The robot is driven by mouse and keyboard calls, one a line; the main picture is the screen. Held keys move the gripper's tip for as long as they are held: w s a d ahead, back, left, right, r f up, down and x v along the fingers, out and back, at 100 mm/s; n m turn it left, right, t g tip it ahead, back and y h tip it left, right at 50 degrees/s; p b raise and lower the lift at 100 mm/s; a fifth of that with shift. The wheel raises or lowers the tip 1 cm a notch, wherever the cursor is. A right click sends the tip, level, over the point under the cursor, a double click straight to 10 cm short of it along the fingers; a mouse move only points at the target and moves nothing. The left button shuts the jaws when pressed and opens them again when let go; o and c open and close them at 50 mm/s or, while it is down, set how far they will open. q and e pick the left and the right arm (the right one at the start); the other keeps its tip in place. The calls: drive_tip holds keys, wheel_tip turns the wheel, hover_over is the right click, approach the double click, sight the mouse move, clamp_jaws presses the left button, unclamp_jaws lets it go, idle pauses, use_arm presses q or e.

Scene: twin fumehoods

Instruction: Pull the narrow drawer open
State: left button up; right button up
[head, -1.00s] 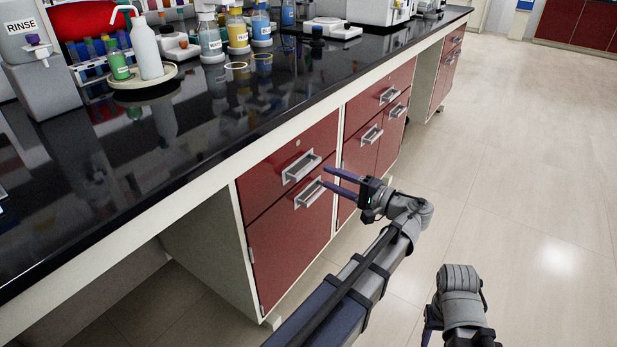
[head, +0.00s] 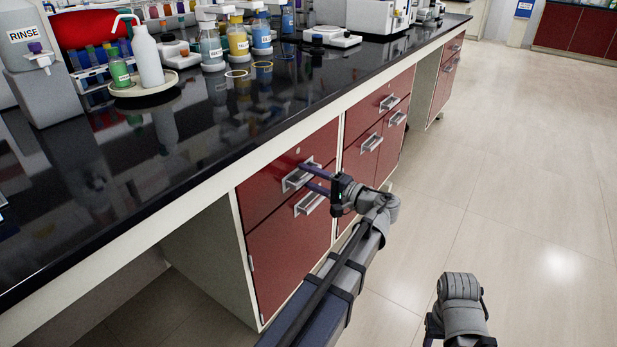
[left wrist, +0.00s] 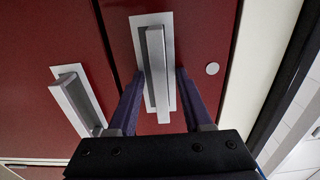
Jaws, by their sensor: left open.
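The narrow drawer (head: 258,190) is the red top front of the nearer cabinet, and it looks closed flush. Its silver bar handle (head: 295,179) is partly covered by my left gripper (head: 306,175). In the left wrist view, the open left gripper (left wrist: 160,73) has one finger on each side of the drawer handle (left wrist: 156,62). A gap shows on both sides, and the fingertips are close to the red front. My right gripper (head: 433,324) is low in the head view, far from the cabinet; its jaws cannot be made out.
A red door below has its own silver handle (head: 309,203), also in the left wrist view (left wrist: 78,103). A round lock (left wrist: 212,68) sits beside the drawer handle. The black countertop (head: 215,130) overhangs above, bearing bottles. The floor (head: 520,200) to the right is clear.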

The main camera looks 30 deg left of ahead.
use_arm(q)
clamp_jaws()
idle(1.3)
